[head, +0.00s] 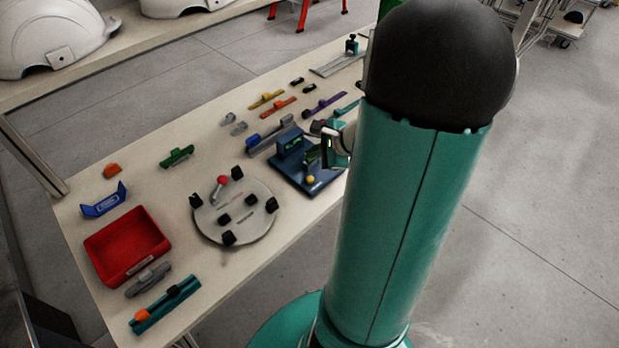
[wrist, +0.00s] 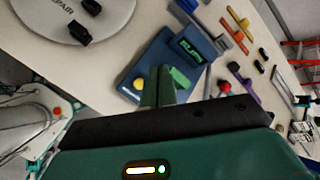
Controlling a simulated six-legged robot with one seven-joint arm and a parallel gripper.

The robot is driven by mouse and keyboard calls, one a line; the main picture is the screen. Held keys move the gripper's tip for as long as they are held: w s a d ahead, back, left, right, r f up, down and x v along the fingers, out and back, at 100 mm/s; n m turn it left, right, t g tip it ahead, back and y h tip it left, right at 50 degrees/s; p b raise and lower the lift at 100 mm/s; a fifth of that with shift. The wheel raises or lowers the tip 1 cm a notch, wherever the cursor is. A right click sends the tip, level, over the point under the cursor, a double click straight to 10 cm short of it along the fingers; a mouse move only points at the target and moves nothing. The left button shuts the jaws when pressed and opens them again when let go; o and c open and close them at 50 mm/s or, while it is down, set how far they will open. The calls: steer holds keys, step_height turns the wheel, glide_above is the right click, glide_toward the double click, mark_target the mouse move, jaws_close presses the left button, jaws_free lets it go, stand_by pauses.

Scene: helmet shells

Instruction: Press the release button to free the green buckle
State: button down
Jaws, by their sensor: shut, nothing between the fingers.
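A blue fixture (head: 288,176) with a dark display sits at the table's right edge, partly hidden by my arm. In the wrist view the fixture (wrist: 158,54) lies just beyond my fingers. A round yellow button (head: 310,180) is on its near corner and also shows in the wrist view (wrist: 138,83). A red round knob (wrist: 224,86) shows right of my fingers; I cannot tell which is the release button. A green buckle-like part (head: 177,156) lies on the table; any green part in the fixture is unclear. My gripper (wrist: 158,76) is shut and empty, over the fixture's near side.
A round grey plate (head: 235,222) with black clamps and a red-tipped lever stands left of the fixture. A red bin (head: 126,245) and a blue bracket (head: 104,200) are farther left. Several coloured parts lie behind the fixture. Bare tabletop separates the bin from the round plate.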

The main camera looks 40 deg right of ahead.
steer(key=shift+f, duration=3.35)
steer(key=shift+f, duration=0.4)
steer(key=shift+f, duration=0.45)
steer(key=shift+r, duration=0.9)
steer(key=shift+r, duration=2.5)
